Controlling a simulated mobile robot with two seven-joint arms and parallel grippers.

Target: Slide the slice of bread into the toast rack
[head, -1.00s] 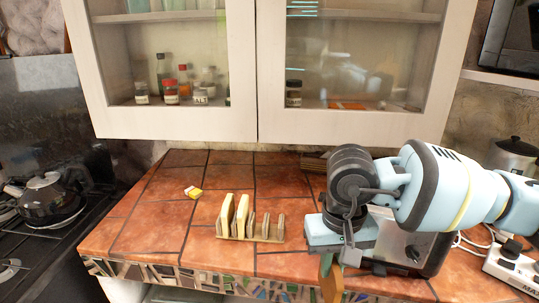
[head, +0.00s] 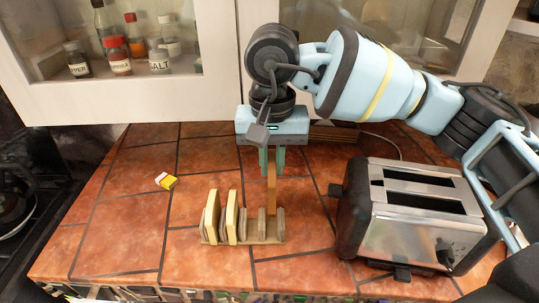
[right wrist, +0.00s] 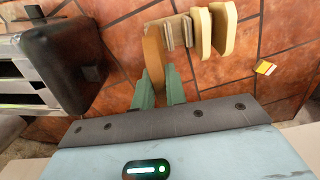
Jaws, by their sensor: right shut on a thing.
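My right gripper (head: 272,172) points down with its green fingers shut on a brown slice of bread (head: 271,195). The slice hangs upright and edge-on, at the right part of the wooden toast rack (head: 262,241). Its lower end overlaps the rack's right dividers in the head view, so I cannot tell whether it is between them. In the right wrist view the slice (right wrist: 153,55) is beside the rack dividers (right wrist: 180,31), with the fingers (right wrist: 160,88) at its near end. Two pale slices (head: 231,216) stand upright in the rack's left part. My left gripper is out of view.
A silver and black toaster (head: 415,215) stands right of the rack. A small yellow and white item (head: 166,181) lies on the tiles at left. Cabinet doors (head: 130,105) stand behind the counter.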

